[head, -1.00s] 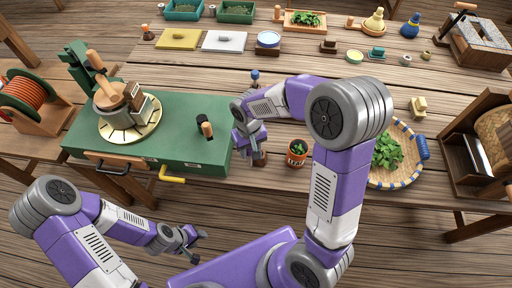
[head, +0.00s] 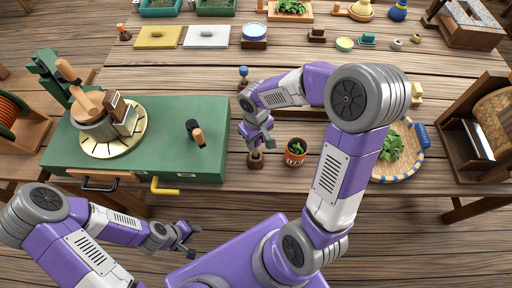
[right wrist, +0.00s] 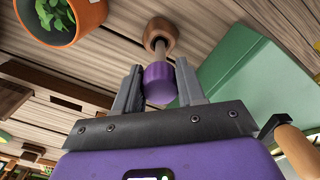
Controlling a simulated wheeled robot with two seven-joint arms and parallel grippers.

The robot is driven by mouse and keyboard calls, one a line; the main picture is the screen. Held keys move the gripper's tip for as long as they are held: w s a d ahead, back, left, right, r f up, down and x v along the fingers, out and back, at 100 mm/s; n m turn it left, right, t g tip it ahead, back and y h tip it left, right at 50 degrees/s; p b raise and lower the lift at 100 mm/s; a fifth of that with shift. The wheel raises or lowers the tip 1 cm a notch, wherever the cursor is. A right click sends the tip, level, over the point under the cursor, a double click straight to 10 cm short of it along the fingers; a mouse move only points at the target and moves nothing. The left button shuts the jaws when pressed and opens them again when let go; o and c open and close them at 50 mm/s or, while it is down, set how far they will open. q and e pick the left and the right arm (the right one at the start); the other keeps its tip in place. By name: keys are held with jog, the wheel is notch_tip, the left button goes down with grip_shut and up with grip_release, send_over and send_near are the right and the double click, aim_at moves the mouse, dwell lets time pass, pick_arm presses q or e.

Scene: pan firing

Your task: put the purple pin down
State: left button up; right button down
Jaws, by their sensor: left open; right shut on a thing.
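The purple pin (right wrist: 158,82) is between the fingers of my right gripper (right wrist: 158,88) in the right wrist view. Its pale shaft leads to a round wooden holder (right wrist: 158,33), and its end appears to be in or at the hole; I cannot tell how deep. In the head view my right gripper (head: 260,146) is right above the small wooden holder (head: 255,160), pointing down, and hides most of the pin. My left gripper (head: 188,241) is open and empty, low in front of the green bench.
An orange pot with green leaves (head: 294,151) stands close right of the holder. The green bench (head: 170,160) with a dark wooden-handled tool (head: 195,132) is close left. A blue-topped pin (head: 243,72) stands behind. A leaf basket (head: 418,160) lies further right.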

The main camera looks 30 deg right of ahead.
aim_at(256, 148)
jog(key=shift+w+f+b, duration=0.1)
jog(key=shift+f+b, duration=0.3)
jog(key=shift+f, duration=1.5)
jog(key=shift+f, duration=0.2)
jog(key=c, duration=0.7)
grip_release()
jog(key=shift+r, duration=0.15)
